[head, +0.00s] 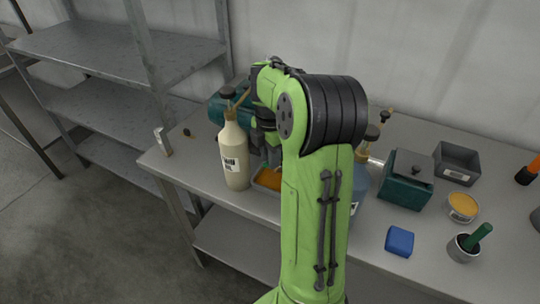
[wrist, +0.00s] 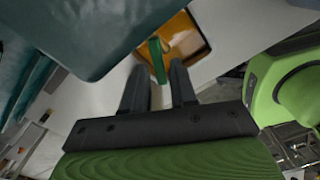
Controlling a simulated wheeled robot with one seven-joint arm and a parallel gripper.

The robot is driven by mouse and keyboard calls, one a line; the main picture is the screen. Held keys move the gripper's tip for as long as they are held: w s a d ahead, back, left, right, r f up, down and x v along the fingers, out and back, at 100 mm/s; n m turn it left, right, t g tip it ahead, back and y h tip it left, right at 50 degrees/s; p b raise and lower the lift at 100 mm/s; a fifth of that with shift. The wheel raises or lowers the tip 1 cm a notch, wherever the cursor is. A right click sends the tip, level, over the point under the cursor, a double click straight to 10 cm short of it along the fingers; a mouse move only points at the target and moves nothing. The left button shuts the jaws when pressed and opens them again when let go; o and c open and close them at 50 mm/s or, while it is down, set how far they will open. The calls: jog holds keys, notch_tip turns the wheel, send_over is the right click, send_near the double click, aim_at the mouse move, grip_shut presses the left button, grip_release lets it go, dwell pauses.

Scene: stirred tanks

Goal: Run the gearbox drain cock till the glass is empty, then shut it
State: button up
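In the wrist view a green lever (wrist: 158,61), seemingly the drain cock's handle, stands between the fingertips of my gripper (wrist: 159,72). The fingers are apart, with gaps showing on both sides of the lever. A teal body (wrist: 85,30), seemingly the gearbox, fills the upper left of that view. Beyond the lever is a tray (wrist: 207,47) with orange-brown liquid in it. In the head view the teal gearbox (head: 216,110) is partly hidden behind my arm, and the tray (head: 258,186) shows beside it. The sight glass and any oil stream cannot be made out.
A cream bottle (head: 235,157) stands close left of my arm. To the right are a teal box (head: 404,184), a grey bin (head: 457,160), a tub (head: 462,207), a blue block (head: 399,241) and a cup with a green handle (head: 463,249). Metal shelves (head: 120,50) stand left.

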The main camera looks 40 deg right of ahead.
grip_shut()
jog(key=shift+w, duration=0.1)
jog(key=shift+w+r+m+p, duration=0.15)
jog(key=shift+m+p, duration=0.55)
jog(key=shift+w+d+m+p, duration=0.3)
jog(key=shift+m+p, duration=0.5)
jog(key=shift+m, duration=0.75)
jog(key=shift+w+d+m+p, duration=0.25)
jog(key=shift+m+p, duration=0.55)
jog(key=shift+m, duration=0.8)
jog(key=shift+w+d+m+p, duration=0.3)
jog(key=shift+m+p, duration=0.5)
jog(key=shift+m, duration=0.75)
